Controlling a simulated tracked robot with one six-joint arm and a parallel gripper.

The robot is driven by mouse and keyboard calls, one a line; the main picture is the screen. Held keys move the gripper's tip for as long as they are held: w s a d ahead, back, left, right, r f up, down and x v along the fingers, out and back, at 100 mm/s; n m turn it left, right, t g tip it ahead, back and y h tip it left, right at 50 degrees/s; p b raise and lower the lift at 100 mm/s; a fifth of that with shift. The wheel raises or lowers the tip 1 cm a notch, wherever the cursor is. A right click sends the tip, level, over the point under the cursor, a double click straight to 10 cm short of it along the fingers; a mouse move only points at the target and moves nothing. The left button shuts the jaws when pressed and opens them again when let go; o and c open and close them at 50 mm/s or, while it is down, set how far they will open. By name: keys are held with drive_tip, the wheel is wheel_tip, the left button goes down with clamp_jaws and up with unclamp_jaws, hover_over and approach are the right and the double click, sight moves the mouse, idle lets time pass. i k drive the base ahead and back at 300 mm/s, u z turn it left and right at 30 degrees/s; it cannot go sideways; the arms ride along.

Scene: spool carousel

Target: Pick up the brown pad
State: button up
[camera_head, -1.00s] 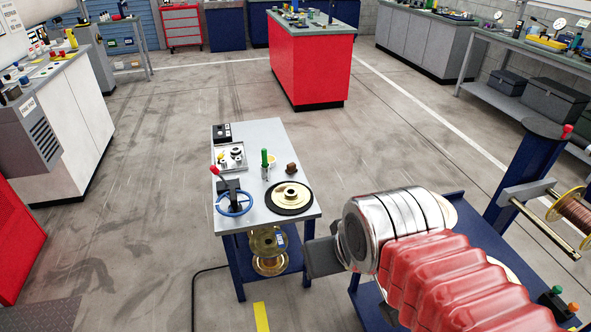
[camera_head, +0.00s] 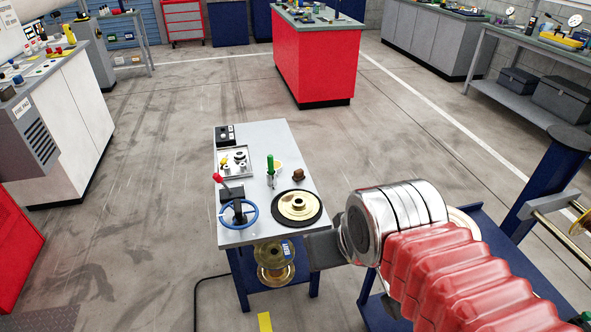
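The brown pad (camera_head: 298,175), a small dark brown block, sits on the grey top of the small bench (camera_head: 276,140), near its right edge. It stands behind the brass disc with a black rim (camera_head: 298,206) and to the right of the green-handled tool (camera_head: 271,168). My gripper (camera_head: 322,249) shows only as a dark grey piece at the end of my silver and red arm. It is beside the bench's front right corner, apart from the pad. The wrist hides most of it, so its opening does not show.
A metal tray (camera_head: 233,168) and black box (camera_head: 225,136) lie farther back. Brass spools (camera_head: 274,262) sit on the lower shelf. Blue carousel parts (camera_head: 547,182) stand right. Floor left is clear.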

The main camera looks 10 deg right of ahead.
sight(298, 175)
drive_tip(key=i, duration=1.3)
